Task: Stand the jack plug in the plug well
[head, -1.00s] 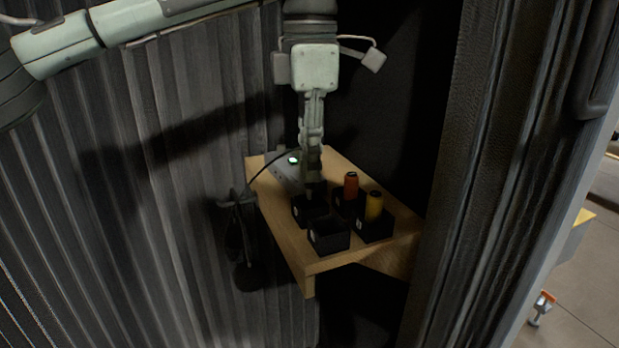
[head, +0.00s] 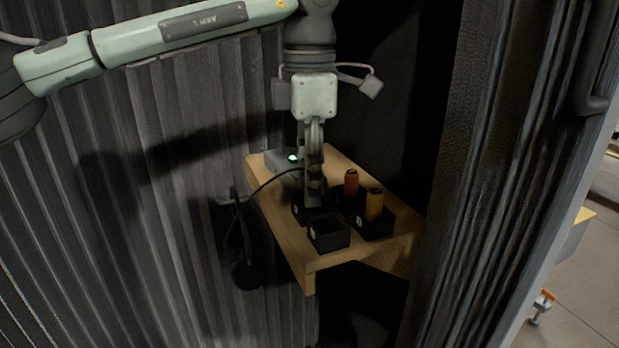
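My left gripper (head: 313,200) points straight down over the small black boxes on the wooden shelf. Its fingers show edge-on, and their tips reach the back-left black box (head: 298,208), most of which they hide. A thin black cable (head: 272,180) runs from the headset (head: 246,270) hanging at the left up to the fingers. The jack plug itself is hidden between the fingers; the cable's end moves with them, so they appear shut on it. I cannot tell whether the plug touches the box. My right gripper is out of view.
An orange cylinder (head: 351,183) and a yellow cylinder (head: 374,204) stand in neighbouring boxes. The front box (head: 329,236) is empty. A grey device with a green light (head: 292,157) sits at the back of the wooden shelf (head: 307,266). Dark walls close in on both sides.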

